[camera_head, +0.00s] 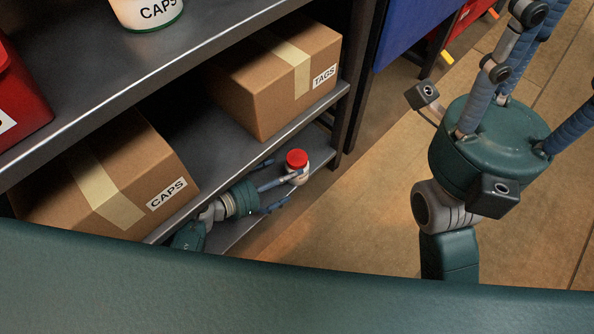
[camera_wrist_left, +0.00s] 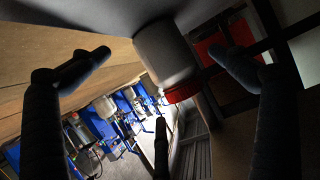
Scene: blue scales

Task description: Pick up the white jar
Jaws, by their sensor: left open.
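The white jar (camera_head: 297,177) with a red lid stands on the lower shelf near its right end, between the fingers of my left gripper (camera_head: 278,182). In the left wrist view, the jar (camera_wrist_left: 165,52) appears upside down, its red lid pointing downward. My left gripper's (camera_wrist_left: 165,75) fingers are spread on both sides of it, with a gap to each side finger. Whether the third finger touches the jar I cannot tell. My right gripper (camera_head: 540,65) is at the upper right, away from the shelf, its fingers spread and partly out of frame.
A shelf post (camera_head: 352,90) stands behind the jar. Floor (camera_head: 350,215) is clear to the right.

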